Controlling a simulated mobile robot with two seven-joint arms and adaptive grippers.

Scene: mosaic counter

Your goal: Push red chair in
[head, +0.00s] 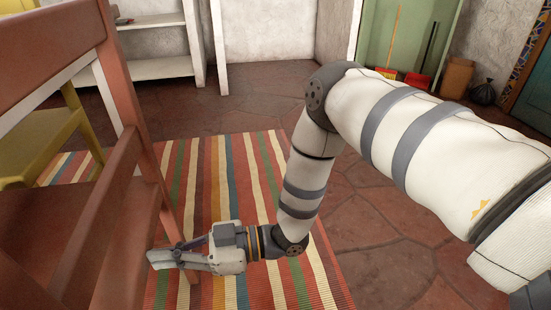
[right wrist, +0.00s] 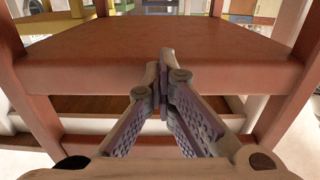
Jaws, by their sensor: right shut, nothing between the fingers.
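The red chair (head: 125,90) fills the left side of the head view, with its back posts, rails and part of its seat showing. Its reddish seat (right wrist: 170,45) spreads across the right wrist view, with legs on both sides. My right gripper (head: 158,258) is low beside the chair, pointing left at it. In the right wrist view the fingers (right wrist: 166,62) are together and empty, overlapping the seat's near edge. I cannot tell whether they touch it. The chair's lower legs are partly hidden. My left gripper is not in view.
A yellow chair (head: 35,145) stands beyond the red one at the left. A striped rug (head: 225,180) covers the floor here. White shelves (head: 155,68) stand at the back. A green cabinet (head: 408,40) and a black bag (head: 483,93) are far right. The stone floor (head: 375,210) is clear.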

